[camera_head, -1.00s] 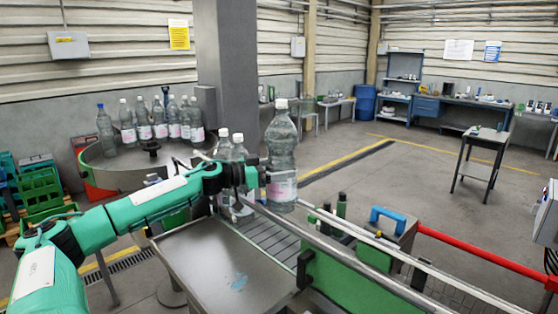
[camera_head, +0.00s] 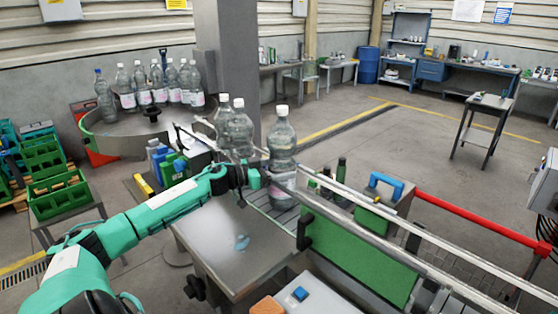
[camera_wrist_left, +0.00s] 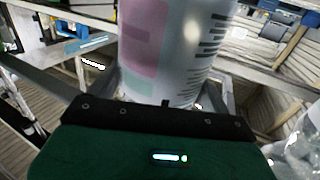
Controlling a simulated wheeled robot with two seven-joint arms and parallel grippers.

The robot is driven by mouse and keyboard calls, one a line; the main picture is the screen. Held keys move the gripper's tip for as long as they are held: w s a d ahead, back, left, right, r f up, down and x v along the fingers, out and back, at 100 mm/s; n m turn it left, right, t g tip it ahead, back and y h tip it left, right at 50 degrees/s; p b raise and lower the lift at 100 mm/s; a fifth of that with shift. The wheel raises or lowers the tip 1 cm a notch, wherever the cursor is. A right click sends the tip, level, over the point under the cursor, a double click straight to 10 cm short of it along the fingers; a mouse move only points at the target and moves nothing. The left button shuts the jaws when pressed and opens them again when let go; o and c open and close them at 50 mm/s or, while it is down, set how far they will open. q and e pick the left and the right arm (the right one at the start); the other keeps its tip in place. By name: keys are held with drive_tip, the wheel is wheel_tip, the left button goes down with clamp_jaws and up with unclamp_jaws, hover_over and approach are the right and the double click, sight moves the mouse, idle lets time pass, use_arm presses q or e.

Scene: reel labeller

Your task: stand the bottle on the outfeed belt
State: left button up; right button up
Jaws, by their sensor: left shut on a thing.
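The bottle (camera_head: 282,145) is clear plastic with a white cap and a pinkish label, and it is upright. My left gripper (camera_head: 268,180) is shut on its lower part, coming from the left. In the left wrist view the bottle's label (camera_wrist_left: 150,45) fills the space between the fingers. The bottle is over the slatted outfeed belt (camera_head: 256,203), with its lower part partly behind the guide rail. Its base is hard to see, so I cannot tell whether it touches the belt. My right gripper is out of view.
Two capped bottles (camera_head: 240,132) stand close together just left of the held one. Metal guide rails (camera_head: 385,240) run along the green-sided conveyor (camera_head: 355,262). A bare steel plate (camera_head: 225,245) lies in front. Several bottles stand on the round table (camera_head: 118,140) behind left.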

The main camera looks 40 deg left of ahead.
use_arm(q)
drive_tip(key=shift+f, duration=0.75)
drive_tip(key=o, duration=2)
drive_tip(key=shift+f, duration=0.2)
drive_tip(key=shift+s, duration=0.1)
drive_tip(key=shift+b+v, duration=1.35)
drive_tip(key=shift+v, duration=4.6)
